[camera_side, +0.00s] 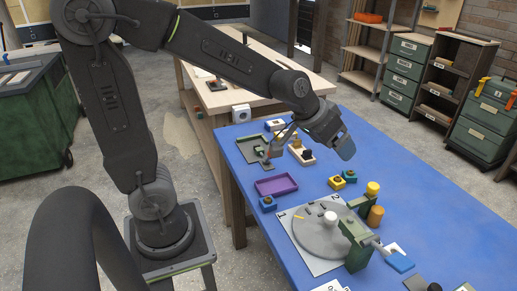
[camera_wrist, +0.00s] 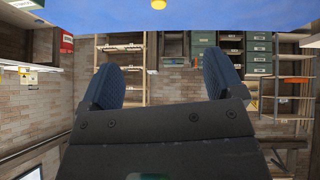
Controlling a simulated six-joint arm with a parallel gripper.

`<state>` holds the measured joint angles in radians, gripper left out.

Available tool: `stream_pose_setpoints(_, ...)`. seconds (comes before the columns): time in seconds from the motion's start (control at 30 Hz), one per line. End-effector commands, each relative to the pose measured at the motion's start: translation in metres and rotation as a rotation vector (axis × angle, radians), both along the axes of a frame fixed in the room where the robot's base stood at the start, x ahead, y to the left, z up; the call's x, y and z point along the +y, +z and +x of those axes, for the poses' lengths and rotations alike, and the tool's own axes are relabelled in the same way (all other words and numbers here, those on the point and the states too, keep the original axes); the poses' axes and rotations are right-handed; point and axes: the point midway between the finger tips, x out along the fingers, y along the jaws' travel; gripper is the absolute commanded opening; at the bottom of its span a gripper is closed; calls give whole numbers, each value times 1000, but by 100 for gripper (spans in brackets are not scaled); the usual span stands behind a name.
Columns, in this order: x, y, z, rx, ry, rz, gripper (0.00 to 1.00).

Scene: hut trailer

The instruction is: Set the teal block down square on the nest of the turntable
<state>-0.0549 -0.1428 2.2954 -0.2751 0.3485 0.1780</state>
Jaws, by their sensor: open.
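The turntable (camera_side: 318,241) is a round grey disc on a white numbered sheet, with a short white peg on it. I cannot make out its nest clearly. A small blue-teal block (camera_side: 267,204) with a dark knob on top sits on the blue table left of the turntable; I cannot tell for sure that it is the teal block. My gripper (camera_side: 345,147) is in the air above the table, beyond the turntable and apart from it. In the wrist view my gripper (camera_wrist: 163,75) has its two blue fingers spread, with nothing between them.
A green post fixture (camera_side: 357,245) stands at the turntable's right edge, with an orange cylinder (camera_side: 375,216) behind. A purple tray (camera_side: 276,186), a dark tray (camera_side: 253,150) and several small blocks lie farther back. The blue table (camera_side: 440,220) is clear at right.

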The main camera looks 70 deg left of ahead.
Motion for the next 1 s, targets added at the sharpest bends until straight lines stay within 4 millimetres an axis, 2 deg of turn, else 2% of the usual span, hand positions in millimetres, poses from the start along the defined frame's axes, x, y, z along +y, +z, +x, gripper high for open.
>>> stream_pose_setpoints(0.03,-6,14,-25,7,-25,8,87)
stream_pose_setpoints(0.2,-13,31,-102,79,-74,51,87)
stream_pose_setpoints(0.3,-11,32,-137,114,-80,80,87)
stream_pose_setpoints(0.4,-9,31,-161,140,-77,102,87)
stream_pose_setpoints(0.57,-7,29,-176,160,-73,118,87)
stream_pose_setpoints(1.0,-7,29,-174,160,-74,115,87)
